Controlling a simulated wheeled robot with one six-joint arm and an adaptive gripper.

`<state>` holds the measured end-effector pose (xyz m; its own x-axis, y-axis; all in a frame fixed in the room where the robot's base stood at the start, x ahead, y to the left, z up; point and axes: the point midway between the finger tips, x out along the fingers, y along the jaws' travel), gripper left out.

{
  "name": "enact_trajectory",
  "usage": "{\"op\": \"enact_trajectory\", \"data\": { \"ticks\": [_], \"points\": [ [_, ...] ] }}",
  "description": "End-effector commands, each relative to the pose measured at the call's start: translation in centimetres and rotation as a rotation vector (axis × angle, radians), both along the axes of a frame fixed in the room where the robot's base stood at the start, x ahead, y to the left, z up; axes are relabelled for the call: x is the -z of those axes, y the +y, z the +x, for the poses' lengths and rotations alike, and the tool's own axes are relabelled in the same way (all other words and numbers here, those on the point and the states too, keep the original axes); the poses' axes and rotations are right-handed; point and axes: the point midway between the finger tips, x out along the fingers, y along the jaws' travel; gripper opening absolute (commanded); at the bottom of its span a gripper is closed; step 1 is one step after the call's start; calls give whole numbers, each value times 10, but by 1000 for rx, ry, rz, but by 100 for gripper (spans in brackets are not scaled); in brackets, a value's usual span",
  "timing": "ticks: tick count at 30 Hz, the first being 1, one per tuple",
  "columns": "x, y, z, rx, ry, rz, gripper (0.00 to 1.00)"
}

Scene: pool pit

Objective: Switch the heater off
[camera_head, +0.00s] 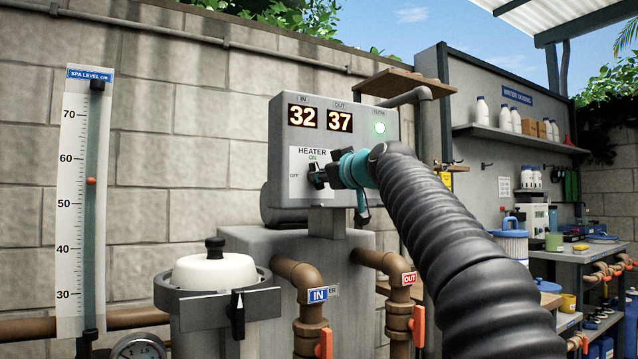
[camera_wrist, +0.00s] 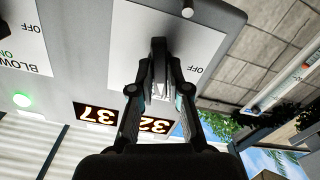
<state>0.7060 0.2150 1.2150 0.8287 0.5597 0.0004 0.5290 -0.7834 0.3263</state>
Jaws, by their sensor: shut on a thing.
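The heater (camera_head: 348,114) is a grey box on a grey stand, in the middle of the head view. Its display reads IN 32 and OUT 37, and a green FLOW light is lit. On its white plate, marked HEATER with ON at the top and OFF at the left, is a dark knob (camera_head: 315,176). My gripper (camera_head: 330,175) reaches it from the right and is shut on it. In the wrist view the knob (camera_wrist: 158,48) sits between the fingertips (camera_wrist: 158,72), in front of the white plate. My fingers hide much of it, so I cannot tell where it points.
A white-lidded canister (camera_head: 214,271) stands at the front left, beside a level gauge (camera_head: 78,180). Copper pipes with orange valve handles (camera_head: 418,325) lie below the heater. A second plate, marked BLOWER (camera_wrist: 25,45), is near the knob in the wrist view.

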Motion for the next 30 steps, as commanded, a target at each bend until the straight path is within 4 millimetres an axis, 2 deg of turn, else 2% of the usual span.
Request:
{"op": "enact_trajectory", "data": {
  "ticks": [18, 30],
  "points": [
    [1, 0, 0, 0, -465, -686, 0],
    [0, 0, 0, 0, -707, -1047, 0]
  ]
}}
